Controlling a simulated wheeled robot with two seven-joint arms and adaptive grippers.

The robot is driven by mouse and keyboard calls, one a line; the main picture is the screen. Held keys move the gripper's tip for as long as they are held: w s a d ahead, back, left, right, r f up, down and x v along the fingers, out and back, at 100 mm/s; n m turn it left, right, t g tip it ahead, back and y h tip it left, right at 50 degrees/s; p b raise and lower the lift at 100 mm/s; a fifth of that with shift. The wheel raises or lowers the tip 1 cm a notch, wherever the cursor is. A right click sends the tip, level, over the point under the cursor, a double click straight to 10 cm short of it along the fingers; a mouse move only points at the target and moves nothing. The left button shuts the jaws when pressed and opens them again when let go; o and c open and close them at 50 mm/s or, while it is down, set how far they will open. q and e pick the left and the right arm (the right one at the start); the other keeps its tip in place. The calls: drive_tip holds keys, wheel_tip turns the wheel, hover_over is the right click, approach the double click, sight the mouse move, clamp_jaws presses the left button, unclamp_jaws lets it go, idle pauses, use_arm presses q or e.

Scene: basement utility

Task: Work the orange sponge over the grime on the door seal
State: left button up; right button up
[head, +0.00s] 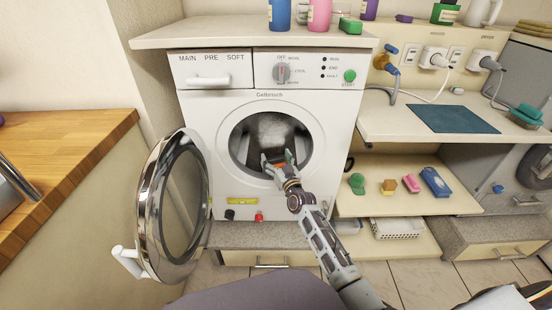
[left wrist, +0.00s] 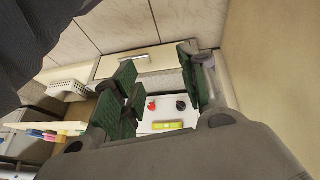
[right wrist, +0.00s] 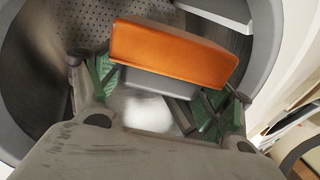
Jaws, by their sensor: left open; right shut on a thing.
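My right gripper (head: 279,164) is at the round opening of the washing machine (head: 230,195), shut on the orange sponge (right wrist: 172,52). In the right wrist view the sponge sits across the fingers with a grey layer under it, in front of the perforated drum. The grey door seal (head: 236,150) rings the opening and curves along the right side of the right wrist view (right wrist: 267,65). I cannot make out grime on it, nor tell whether the sponge touches it. My left gripper (left wrist: 158,82) is open and empty, and shows only in the left wrist view.
The round door (head: 145,200) stands open to the left. A yellow level (head: 243,201), a black knob and a red knob are low on the machine front. Shelves (head: 400,205) with small coloured items are at right. A wooden counter (head: 65,165) is at left.

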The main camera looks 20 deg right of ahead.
sight(276, 166)
wheel_tip(276, 166, down, 2)
drive_tip(key=shift+b, duration=0.55)
drive_tip(key=shift+f+b, duration=0.35)
drive_tip(key=shift+f, duration=0.3)
use_arm(q)
wheel_tip(276, 166, down, 6)
drive_tip(key=d, duration=0.1)
drive_tip(key=shift+s+t+h, duration=0.3)
drive_tip(key=shift+s, duration=0.05)
use_arm(e)
drive_tip(key=shift+f, duration=0.1)
use_arm(q)
drive_tip(key=shift+w+r, duration=0.2)
drive_tip(key=shift+r, duration=0.1)
drive_tip(key=shift+w+d+r, duration=0.1)
drive_tip(key=shift+w, duration=0.1)
drive_tip(key=shift+s+f+b, duration=0.1)
drive_tip(key=shift+f+b, duration=0.2)
drive_tip(key=shift+f, duration=0.05)
use_arm(e)
drive_tip(key=shift+f, duration=0.45)
use_arm(q)
drive_tip(key=shift+r, duration=0.2)
use_arm(e)
drive_tip(key=shift+f, duration=0.25)
drive_tip(key=shift+d, duration=0.1)
